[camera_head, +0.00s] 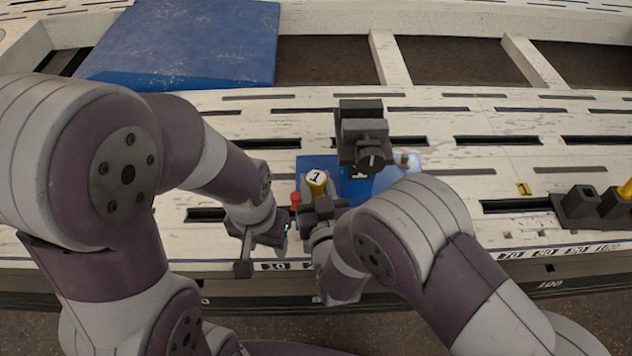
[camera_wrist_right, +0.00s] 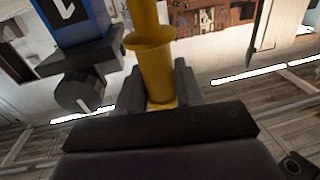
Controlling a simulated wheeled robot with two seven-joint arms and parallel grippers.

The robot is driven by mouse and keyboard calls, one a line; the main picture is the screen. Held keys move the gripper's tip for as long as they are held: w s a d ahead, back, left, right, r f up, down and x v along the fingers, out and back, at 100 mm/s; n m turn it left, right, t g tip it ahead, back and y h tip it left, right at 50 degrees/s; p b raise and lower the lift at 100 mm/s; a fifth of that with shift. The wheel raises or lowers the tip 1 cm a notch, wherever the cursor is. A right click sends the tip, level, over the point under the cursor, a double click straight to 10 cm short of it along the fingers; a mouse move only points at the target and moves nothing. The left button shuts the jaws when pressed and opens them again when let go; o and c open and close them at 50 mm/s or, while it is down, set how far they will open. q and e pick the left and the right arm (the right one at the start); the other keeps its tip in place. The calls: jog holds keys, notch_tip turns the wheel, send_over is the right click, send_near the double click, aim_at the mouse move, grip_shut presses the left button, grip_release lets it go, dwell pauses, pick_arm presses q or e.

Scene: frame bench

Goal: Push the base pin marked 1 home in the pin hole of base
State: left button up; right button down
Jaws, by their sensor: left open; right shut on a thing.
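The base pin marked 1 (camera_head: 317,180) is yellow with a white round top bearing the number 1. My right gripper (camera_head: 323,207) is shut on it, and the pin stands roughly upright in the head view. In the right wrist view the pin's yellow flanged body (camera_wrist_right: 152,65) sits between the two dark fingers. The base looks to be the blue block (camera_head: 318,162) beside the pin, partly covered by a dark fixture. The pin hole is hidden, so I cannot tell how deep the pin is. My left gripper (camera_head: 264,252) is open and empty, left of the pin near the bench front.
A dark clamp-like fixture (camera_head: 361,130) stands just behind the pin. A red-topped part (camera_head: 295,198) is close on its left. A dark holder (camera_head: 580,205) with a yellow pin (camera_head: 625,190) is at the far right. A blue panel (camera_head: 190,45) lies at the back left.

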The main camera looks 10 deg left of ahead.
pick_arm(q)
jog(key=shift+f+b, duration=1.85)
jog(key=shift+f, duration=0.3)
pick_arm(e)
jog(key=shift+f, duration=2.6)
pick_arm(q)
notch_tip(320, 180, down, 6)
jog(key=b, duration=0.6)
pick_arm(e)
notch_tip(320, 180, down, 8)
jog(key=c, duration=0.7)
grip_release()
jog(key=shift+o, duration=0.2)
jog(key=shift+f, duration=0.1)
